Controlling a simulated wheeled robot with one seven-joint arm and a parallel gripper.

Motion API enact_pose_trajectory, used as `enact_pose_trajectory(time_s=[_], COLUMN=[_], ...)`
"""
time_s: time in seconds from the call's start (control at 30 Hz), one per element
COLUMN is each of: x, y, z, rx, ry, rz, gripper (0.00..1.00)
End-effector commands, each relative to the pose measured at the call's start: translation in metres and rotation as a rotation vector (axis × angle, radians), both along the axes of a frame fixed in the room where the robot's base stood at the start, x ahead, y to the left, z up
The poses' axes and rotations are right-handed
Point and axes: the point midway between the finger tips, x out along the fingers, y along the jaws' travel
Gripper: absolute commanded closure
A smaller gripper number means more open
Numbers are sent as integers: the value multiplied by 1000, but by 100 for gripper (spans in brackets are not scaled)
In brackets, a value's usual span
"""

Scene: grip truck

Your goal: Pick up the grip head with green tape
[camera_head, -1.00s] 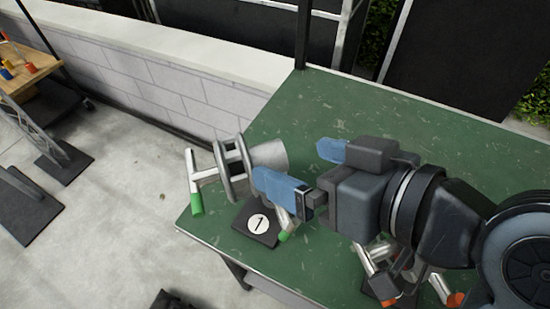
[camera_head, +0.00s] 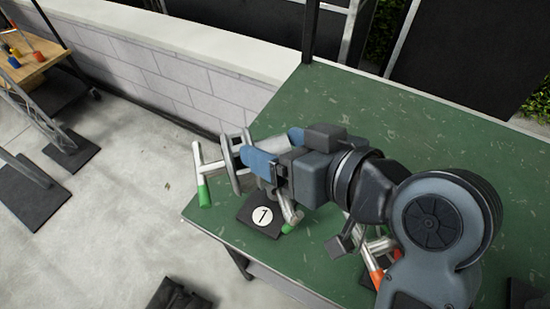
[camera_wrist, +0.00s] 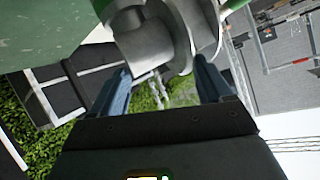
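The grip head with green tape is a silver-grey piece with round discs (camera_head: 237,163) and a T-handle, near the left corner of the green table (camera_head: 430,130). Green tape marks its handle end (camera_head: 203,195) and another bar end (camera_head: 288,227). My gripper (camera_head: 272,150), with blue fingers, reaches over the head from the right, hiding much of its body. In the wrist view my gripper (camera_wrist: 165,78) has its fingers wide apart, with the grey head (camera_wrist: 152,45) at and beyond the gap between the tips. I cannot tell whether a finger touches it.
A black plate marked 1 (camera_head: 247,218) lies under the green-taped head. A second grip head with orange tape (camera_head: 377,278) sits to the right, partly hidden by my arm. A pale block wall (camera_head: 190,85) runs behind the table.

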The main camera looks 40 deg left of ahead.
Motion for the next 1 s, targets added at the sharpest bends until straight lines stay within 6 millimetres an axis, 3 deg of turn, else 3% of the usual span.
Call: enact_pose_trajectory(time_s=[0.07,0.8,1.0], x=[0,-1,-1], y=[0,0,1], z=[0,0,1], rx=[0,0,4], ry=[0,1,0], rz=[0,2,2], gripper=[30,100,100])
